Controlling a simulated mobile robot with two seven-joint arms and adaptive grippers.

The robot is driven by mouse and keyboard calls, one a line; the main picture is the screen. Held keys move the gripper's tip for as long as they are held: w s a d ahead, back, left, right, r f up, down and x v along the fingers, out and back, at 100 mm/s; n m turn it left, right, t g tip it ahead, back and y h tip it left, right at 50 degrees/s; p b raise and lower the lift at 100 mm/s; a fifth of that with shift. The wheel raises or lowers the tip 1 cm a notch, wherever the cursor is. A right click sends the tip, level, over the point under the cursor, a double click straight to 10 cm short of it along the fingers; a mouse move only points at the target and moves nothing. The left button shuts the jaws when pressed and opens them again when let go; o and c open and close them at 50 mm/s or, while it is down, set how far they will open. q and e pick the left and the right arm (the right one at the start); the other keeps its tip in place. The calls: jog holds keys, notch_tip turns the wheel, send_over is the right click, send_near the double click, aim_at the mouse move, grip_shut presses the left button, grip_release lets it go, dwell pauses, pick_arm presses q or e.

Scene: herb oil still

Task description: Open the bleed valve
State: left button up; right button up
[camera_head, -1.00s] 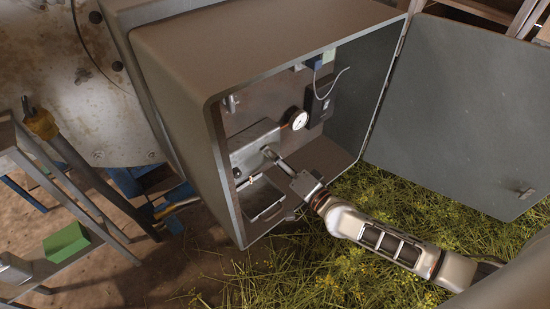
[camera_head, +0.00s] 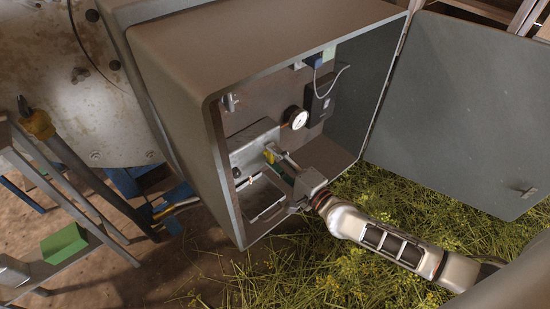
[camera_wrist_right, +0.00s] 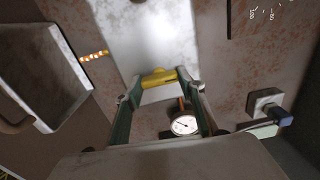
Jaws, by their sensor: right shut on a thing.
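The bleed valve's yellow handle (camera_wrist_right: 158,78) lies crosswise between the fingertips of my right gripper (camera_wrist_right: 160,86) in the right wrist view. The gripper is shut on it, with a green-lined finger at each end. In the head view my right gripper (camera_head: 278,158) reaches into the open grey cabinet (camera_head: 290,55), and a bit of the yellow handle (camera_head: 269,157) shows at its tips. The handle sits in front of a grey metal block (camera_head: 249,149); its stem is hidden.
A round gauge (camera_head: 297,118) and a black box (camera_head: 321,98) are on the cabinet's back wall. A metal tray (camera_head: 263,201) lies below the block. The cabinet door (camera_head: 455,110) stands open at right. A green block (camera_head: 64,243) rests on a rack at left.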

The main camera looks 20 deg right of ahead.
jog(key=o, duration=1.1)
jog(key=shift+s, duration=0.1)
jog(key=v, duration=1.2)
jog(key=shift+r, duration=0.1)
